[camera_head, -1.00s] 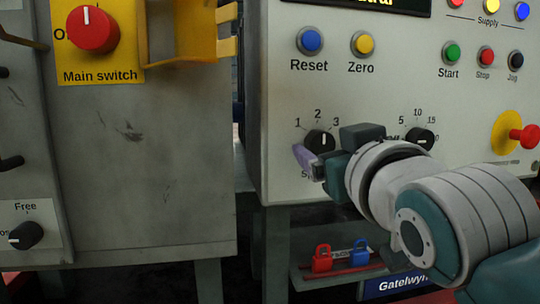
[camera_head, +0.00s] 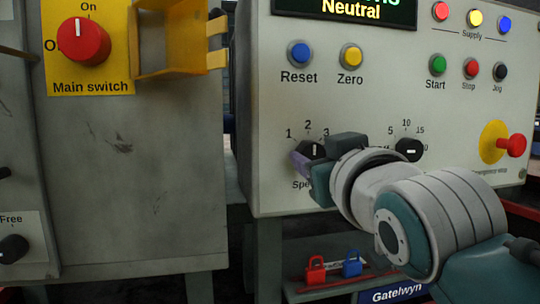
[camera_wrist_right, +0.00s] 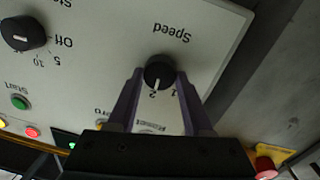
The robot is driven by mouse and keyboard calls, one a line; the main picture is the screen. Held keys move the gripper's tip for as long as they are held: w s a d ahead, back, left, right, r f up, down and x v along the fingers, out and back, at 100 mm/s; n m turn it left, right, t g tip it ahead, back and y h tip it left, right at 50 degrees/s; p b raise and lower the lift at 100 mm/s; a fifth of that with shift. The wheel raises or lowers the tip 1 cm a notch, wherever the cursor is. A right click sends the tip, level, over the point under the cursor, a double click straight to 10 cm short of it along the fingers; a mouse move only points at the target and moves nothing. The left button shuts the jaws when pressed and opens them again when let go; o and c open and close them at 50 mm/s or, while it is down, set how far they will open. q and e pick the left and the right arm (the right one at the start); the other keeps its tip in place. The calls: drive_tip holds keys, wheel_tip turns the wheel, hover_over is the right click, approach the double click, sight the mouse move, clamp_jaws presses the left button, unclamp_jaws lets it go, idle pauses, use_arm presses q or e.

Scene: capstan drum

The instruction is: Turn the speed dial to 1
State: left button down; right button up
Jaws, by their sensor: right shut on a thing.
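The speed dial (camera_head: 312,148) is a black round knob with a white mark, low on the left of the pale control panel, with 1, 2 and 3 printed around it. In the right wrist view the dial (camera_wrist_right: 159,70) has its mark pointing at about 2, with 1 beside it. My right gripper (camera_wrist_right: 160,76) has its purple fingers on either side of the dial and is shut on it. In the head view my right gripper (camera_head: 306,158) hides part of the dial and the word below it. My left gripper is not in view.
A second black dial (camera_head: 409,149) stands just right of my gripper. Above are the Reset button (camera_head: 299,52), the Zero button (camera_head: 350,56) and a display (camera_head: 345,10) reading Neutral. A red emergency stop (camera_head: 511,145) sticks out at right. A grey cabinet with a red main switch (camera_head: 82,42) stands at left.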

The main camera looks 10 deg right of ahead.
clamp_jaws()
drive_tip(key=shift+r+n+p, duration=0.1)
drive_tip(key=shift+n+p, duration=0.4)
drive_tip(key=shift+p, duration=0.1)
drive_tip(key=shift+n+p, duration=0.9)
drive_tip(key=shift+n, duration=0.1)
drive_tip(key=n+p, duration=0.1)
drive_tip(key=n, duration=0.2)
drive_tip(key=shift+f+n+p, duration=0.2)
drive_tip(key=shift+n+p, duration=0.25)
drive_tip(key=shift+n, duration=1.15)
